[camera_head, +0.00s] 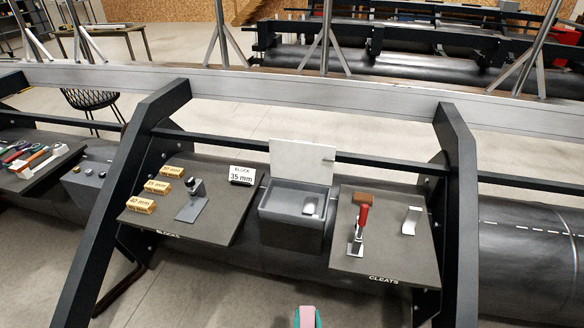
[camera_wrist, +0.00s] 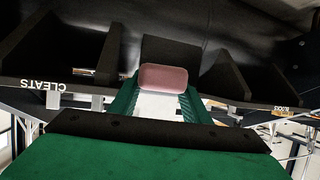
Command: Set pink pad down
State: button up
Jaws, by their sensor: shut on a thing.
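The pink pad (camera_wrist: 163,77) is a small rounded block held between the two green fingers of my gripper (camera_wrist: 160,98) in the wrist view. In the head view the pink pad (camera_head: 307,317) shows at the bottom edge, with a bit of green finger (camera_head: 318,318) beside it. My gripper is shut on the pad, on the near side of the work shelves and apart from them. The pad's far side is hidden.
The right board marked CLEATS (camera_head: 350,255) carries a red-handled clamp (camera_head: 361,222), a brown block (camera_head: 362,198) and a metal bracket (camera_head: 411,220). A grey open box (camera_head: 285,215) stands left of it.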

jog(key=a, duration=0.3)
jog(key=s+a+f, duration=0.1)
jog(key=a, duration=0.1)
jog(key=shift+a, duration=0.1)
dwell(0.7)
